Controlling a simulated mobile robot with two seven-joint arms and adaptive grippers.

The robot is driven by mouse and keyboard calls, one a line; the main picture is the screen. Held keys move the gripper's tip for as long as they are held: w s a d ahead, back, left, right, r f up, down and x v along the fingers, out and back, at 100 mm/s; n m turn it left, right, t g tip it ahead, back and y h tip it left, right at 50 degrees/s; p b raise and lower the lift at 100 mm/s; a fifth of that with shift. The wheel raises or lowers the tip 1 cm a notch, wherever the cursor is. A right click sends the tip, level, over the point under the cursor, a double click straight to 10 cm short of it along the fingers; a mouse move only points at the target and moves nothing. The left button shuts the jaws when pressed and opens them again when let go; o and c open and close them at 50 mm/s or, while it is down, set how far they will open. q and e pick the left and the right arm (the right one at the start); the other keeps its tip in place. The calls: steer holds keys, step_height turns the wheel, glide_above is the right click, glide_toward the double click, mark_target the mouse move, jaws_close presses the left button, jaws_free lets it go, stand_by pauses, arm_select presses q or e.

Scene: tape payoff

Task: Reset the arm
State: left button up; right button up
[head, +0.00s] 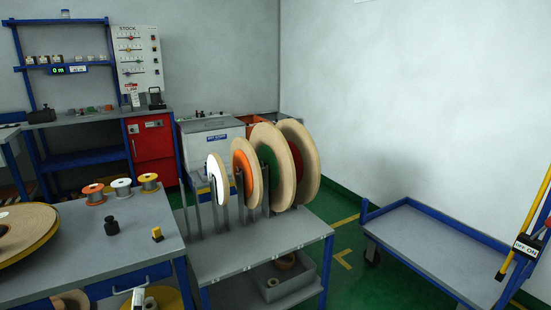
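A yellow bar (527,225) slants up at the right edge, with a dark lower tip beside the blue-framed cart. It is the only arm-like thing I see, and I cannot tell if it is the arm meant. An OFF/ON plate (526,246) sits against it; its setting is too small to tell. My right gripper is not in view.
A grey bench (146,226) at left holds small spools and a large reel (22,232). A middle table (250,256) carries several upright reels (300,165). An empty grey cart (430,235) stands at right. Green floor (347,236) shows between table and cart.

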arm_select(q)
steer(key=s+d+f+m+h+p, duration=0.1)
steer(key=s+d+m+h+p, duration=0.3)
steer(key=s+d+m+h, duration=0.75)
steer(key=s+d+f+m+g+y+p, duration=0.2)
steer(key=s+f+m+g, duration=0.5)
steer(key=s+f+m, duration=0.4)
step_height(320, 180, down, 4)
steer(key=s+p, duration=0.1)
steer(key=s, duration=0.1)
steer(key=shift+s+d+r+g+p, duration=0.25)
steer(key=shift+s+d+g+p, duration=0.05)
steer(key=shift+s+p, duration=0.1)
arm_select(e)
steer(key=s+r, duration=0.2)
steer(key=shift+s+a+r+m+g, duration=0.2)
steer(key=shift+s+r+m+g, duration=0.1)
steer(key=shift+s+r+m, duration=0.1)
